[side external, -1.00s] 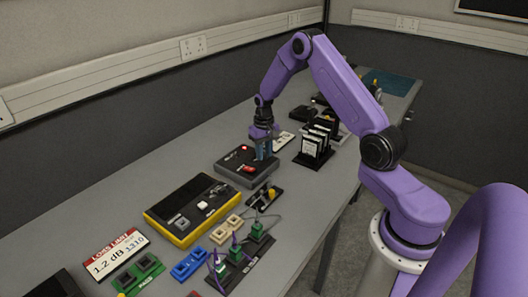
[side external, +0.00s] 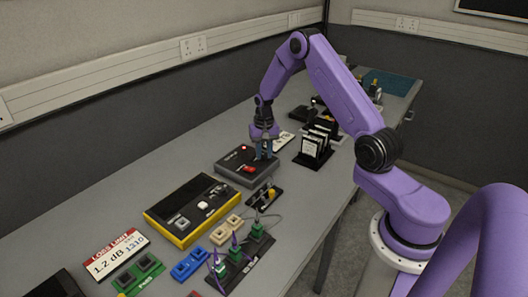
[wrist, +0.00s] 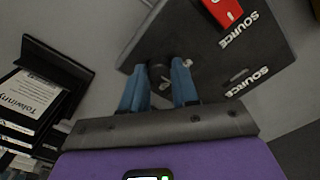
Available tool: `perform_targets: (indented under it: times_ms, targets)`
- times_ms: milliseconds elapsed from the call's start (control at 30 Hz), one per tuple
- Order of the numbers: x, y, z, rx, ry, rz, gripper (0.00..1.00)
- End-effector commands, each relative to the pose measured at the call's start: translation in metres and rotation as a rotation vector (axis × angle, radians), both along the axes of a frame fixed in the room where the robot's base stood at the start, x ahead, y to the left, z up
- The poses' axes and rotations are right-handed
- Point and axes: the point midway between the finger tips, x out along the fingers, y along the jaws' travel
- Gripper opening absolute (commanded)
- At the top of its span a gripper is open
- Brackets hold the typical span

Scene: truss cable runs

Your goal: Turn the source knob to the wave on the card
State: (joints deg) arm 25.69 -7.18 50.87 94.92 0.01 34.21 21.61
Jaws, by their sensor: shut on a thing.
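The source box (side external: 231,169) is a dark grey box on the bench with a red switch (side external: 250,169) and a lit red lamp. Its SOURCE lettering shows in the wrist view (wrist: 237,30). My gripper (side external: 264,153) is over the box's right part, pointing down. In the wrist view its blue fingers (wrist: 160,78) are shut on the dark source knob (wrist: 157,70); the fingers partly hide it, and I cannot read its setting.
A yellow-edged black meter (side external: 190,208) lies in front of the source box. Green, blue and beige connector blocks (side external: 189,264) sit nearer the front. A black rack of white cards (side external: 313,148) stands right of my gripper. The bench's left rear strip is clear.

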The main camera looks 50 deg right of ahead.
Motion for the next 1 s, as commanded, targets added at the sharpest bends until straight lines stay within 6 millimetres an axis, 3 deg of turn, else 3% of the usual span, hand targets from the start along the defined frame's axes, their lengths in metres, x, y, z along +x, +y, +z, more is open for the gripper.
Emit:
perform_targets:
  times_ms: [100,133,200,633,1000]
  targets:
    - [0.0,0.0,0.001,0.001,0.001,0.001,0.0]
    - [0.0,0.0,0.001,0.001,0.001,0.001,0.36]
    - [0.0,0.0,0.001,0.001,0.001,0.001,0.54]
    - [0.001,0.0,0.01,-0.001,-0.002,0.002,0.54]
    - [0.001,0.0,0.081,-0.002,-0.006,0.002,0.54]
